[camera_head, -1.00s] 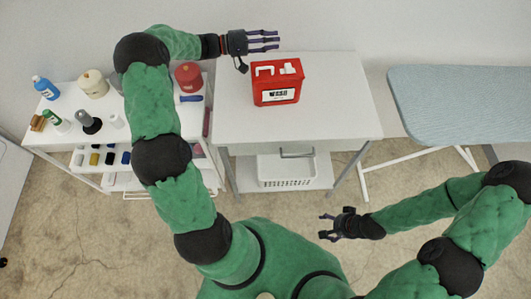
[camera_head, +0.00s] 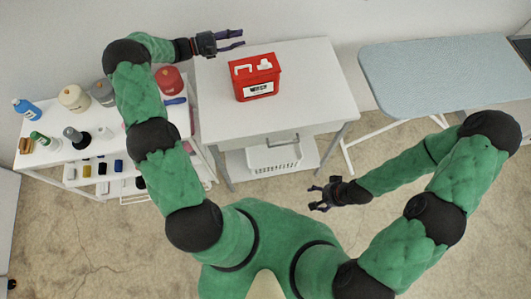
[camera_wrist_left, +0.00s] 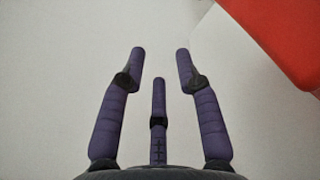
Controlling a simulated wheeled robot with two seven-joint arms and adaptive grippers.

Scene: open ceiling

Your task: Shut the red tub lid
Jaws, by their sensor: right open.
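The red tub (camera_head: 255,88) stands upright on the white table. It has a white label on its front and white parts on its top; I cannot tell from this view how its lid sits. Part of the red tub also shows in the left wrist view (camera_wrist_left: 285,35), at the upper right. My left gripper (camera_head: 238,40) is open and empty, behind the tub and to its left, its fingers pointing right. Its spread fingers show in the left wrist view (camera_wrist_left: 160,65), apart from the tub. My right gripper (camera_head: 316,196) is open and empty, in front of the table.
The white table (camera_head: 310,85) has free room around the tub. A white cart (camera_head: 60,153) with bottles and jars stands at the left. A blue ironing board (camera_head: 440,75) stands at the right. A white basket (camera_head: 273,158) is below the table.

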